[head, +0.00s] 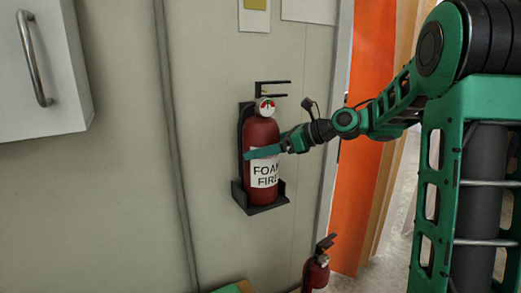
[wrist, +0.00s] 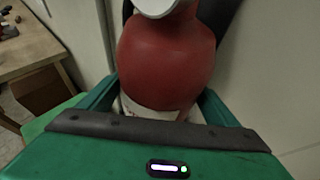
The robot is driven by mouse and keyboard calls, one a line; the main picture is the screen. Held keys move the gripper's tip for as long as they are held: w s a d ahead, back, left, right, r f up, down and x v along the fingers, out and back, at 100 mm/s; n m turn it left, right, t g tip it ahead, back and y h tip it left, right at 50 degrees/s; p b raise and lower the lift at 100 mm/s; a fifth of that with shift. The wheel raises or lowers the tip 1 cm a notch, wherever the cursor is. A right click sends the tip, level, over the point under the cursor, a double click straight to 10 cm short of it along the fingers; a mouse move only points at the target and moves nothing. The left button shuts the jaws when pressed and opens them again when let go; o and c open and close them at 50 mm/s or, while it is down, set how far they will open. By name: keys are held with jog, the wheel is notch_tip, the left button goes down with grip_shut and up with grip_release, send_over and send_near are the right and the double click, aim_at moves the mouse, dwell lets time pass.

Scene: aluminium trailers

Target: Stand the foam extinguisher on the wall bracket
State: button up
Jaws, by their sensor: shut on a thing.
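The foam extinguisher (head: 262,186) is a red cylinder with a white label reading "FOAM FIRE", a round gauge and a black handle. In the head view it is upright at the black wall bracket (head: 243,196), in front of its back plate and above its bottom tray. The front lip hides its base, so I cannot tell whether it touches the tray. My gripper (head: 268,151) is shut around the body at the label's upper edge. In the wrist view the extinguisher's red shoulder (wrist: 165,60) sits between the green fingers of my gripper (wrist: 160,105).
A second red extinguisher (head: 318,270) stands low at the bottom, right of the bracket. A white cabinet (head: 40,70) hangs at the upper left. A vertical pipe (head: 172,130) runs down the wall. An orange door (head: 358,190) is at the right. A wooden table (wrist: 40,45) shows in the wrist view.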

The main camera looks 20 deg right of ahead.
jog(key=o, duration=2)
jog(key=shift+r, duration=0.3)
jog(key=v, duration=1)
jog(key=shift+s+d+f, duration=0.15)
jog(key=shift+s+d, duration=0.1)
jog(key=shift+s, duration=0.05)
